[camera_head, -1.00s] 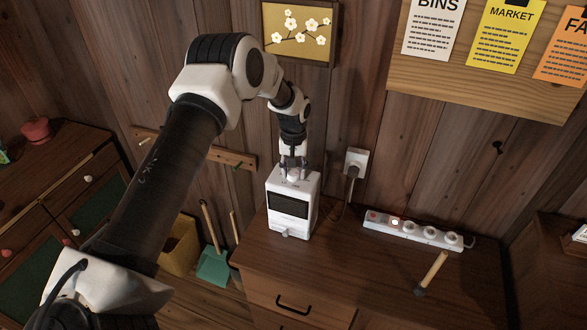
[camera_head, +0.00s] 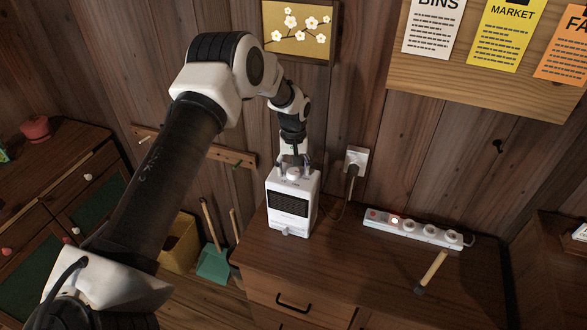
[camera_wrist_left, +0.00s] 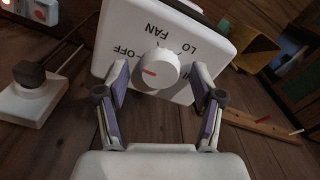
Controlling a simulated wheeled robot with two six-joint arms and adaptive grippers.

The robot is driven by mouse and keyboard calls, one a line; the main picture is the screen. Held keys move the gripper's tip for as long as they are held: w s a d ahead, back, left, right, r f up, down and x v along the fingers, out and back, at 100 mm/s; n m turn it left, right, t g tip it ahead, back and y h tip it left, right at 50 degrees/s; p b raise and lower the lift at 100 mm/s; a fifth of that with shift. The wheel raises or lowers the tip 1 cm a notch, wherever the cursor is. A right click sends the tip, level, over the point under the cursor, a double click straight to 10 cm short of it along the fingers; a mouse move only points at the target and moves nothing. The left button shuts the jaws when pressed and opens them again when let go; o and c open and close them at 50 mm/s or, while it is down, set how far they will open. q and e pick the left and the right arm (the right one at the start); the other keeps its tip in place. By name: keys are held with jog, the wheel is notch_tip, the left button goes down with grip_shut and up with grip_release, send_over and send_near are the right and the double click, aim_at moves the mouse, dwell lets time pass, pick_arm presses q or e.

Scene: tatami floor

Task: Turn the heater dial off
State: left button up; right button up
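The heater (camera_head: 290,206) is a white box with a dark grille, standing on the wooden cabinet's left part. Its round white dial (camera_wrist_left: 157,70) is on top, and it also shows in the head view (camera_head: 293,173). The dial's red mark points left in the wrist view, towards the side where OFF is printed; FAN and LO also show. My left gripper (camera_head: 293,166) is above the heater, pointing down. Its fingers, also in the wrist view (camera_wrist_left: 158,82), are open on either side of the dial, with gaps. My right gripper is out of view.
A power strip (camera_head: 412,229) with a lit switch and a wooden-handled tool (camera_head: 432,271) lie on the cabinet top (camera_head: 345,262) to the right. A plug sits in the wall outlet (camera_head: 356,161) behind. A green dustpan (camera_head: 213,264) stands left of the cabinet.

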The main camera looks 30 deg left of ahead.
aim_at(293, 171)
pick_arm(q)
notch_tip(293, 171, up, 12)
dwell(0.5)
dwell(0.4)
